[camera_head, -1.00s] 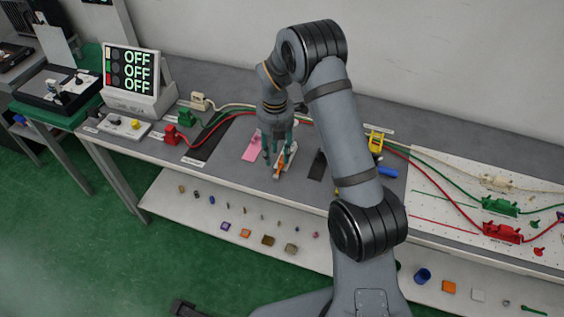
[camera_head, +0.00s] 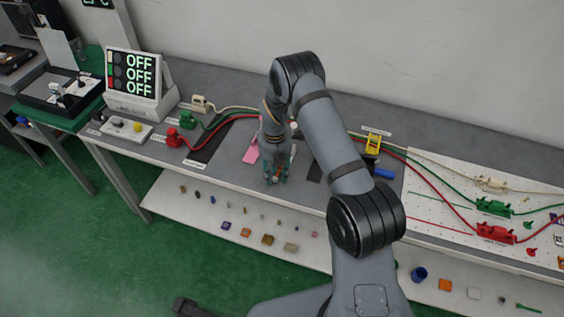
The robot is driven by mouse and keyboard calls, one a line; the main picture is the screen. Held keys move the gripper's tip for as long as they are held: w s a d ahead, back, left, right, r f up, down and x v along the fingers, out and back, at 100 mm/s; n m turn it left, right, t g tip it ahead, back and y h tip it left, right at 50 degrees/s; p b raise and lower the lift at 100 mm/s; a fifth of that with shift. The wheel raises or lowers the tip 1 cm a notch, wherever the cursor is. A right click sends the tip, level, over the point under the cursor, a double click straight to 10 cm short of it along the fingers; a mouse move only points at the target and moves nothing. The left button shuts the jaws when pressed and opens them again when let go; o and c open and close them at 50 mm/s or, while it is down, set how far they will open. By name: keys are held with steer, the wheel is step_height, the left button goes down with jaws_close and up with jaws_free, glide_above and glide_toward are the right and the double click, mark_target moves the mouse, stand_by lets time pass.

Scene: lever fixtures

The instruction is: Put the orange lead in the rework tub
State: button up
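My gripper (camera_head: 276,180) points down at the front part of the grey bench, left of the middle. Its two teal fingers show a little apart, with a small bit of orange between them, probably the orange lead (camera_head: 277,177). Most of that orange piece is hidden by the fingers, and I cannot tell whether they grip it or only stand around it. A pale piece beside the fingers is partly covered too. I cannot pick out a rework tub for certain in this view.
A pink card (camera_head: 251,153) lies left of my gripper. Red, green and cream cables cross behind it. A display reading OFF (camera_head: 138,75) stands at the left. A white pegboard (camera_head: 450,190) with red and green fixtures lies right. Small parts line the lower shelf (camera_head: 190,222).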

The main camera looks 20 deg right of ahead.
jaws_close()
stand_by(0.5)
steer(key=shift+r, duration=0.1)
